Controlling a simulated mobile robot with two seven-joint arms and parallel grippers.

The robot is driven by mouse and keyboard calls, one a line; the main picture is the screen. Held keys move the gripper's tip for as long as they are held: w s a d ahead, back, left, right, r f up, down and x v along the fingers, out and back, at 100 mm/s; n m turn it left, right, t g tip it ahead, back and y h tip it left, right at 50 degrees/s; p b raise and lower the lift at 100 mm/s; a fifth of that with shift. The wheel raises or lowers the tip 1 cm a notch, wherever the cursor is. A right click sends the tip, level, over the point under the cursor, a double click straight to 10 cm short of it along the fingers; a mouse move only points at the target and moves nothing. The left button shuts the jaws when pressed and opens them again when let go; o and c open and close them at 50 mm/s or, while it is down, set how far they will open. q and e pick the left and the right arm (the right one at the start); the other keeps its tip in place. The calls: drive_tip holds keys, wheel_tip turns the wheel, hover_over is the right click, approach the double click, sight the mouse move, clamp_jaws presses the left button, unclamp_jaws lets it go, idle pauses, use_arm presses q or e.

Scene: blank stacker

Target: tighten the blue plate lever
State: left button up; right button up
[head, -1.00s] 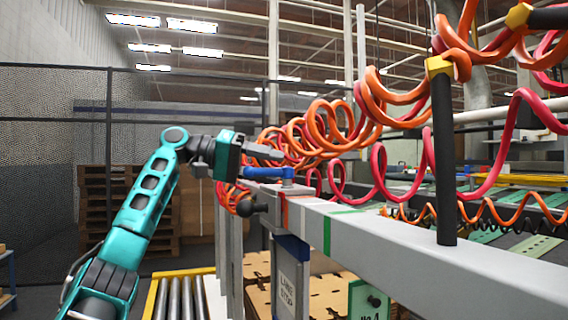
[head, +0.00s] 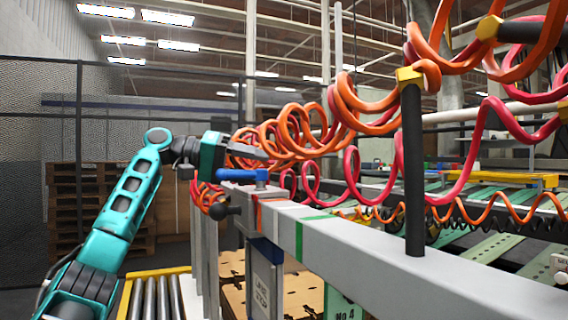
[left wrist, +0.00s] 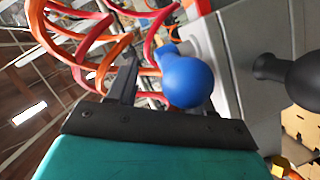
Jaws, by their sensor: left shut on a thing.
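The blue plate lever (head: 242,175) sits on top of the grey rail's left end, its arm pointing left in the head view. My left gripper (head: 255,155) reaches it from the left and is shut on the lever. In the left wrist view, the lever's round blue knob (left wrist: 187,81) lies just ahead of the gripper body, beside the dark finger (left wrist: 126,82). My right gripper is in neither view.
The grey rail (head: 340,235) runs toward the front right, with a black post (head: 413,180) standing on it. A black ball-ended handle (head: 222,211) sticks out below the lever. Orange coiled hoses (head: 365,115) hang close behind the gripper.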

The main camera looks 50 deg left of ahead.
use_arm(q)
drive_tip(key=shift+d, duration=0.15)
drive_tip(key=shift+s+a+r, duration=0.15)
drive_tip(key=shift+s+a, duration=0.1)
drive_tip(key=shift+s, duration=0.15)
drive_tip(key=v, duration=0.5)
drive_tip(key=shift+s+r, duration=0.1)
drive_tip(key=shift+r, duration=0.1)
drive_tip(key=p+v, duration=0.2)
drive_tip(key=v, duration=0.7)
drive_tip(key=shift+d, duration=0.1)
idle(1.0)
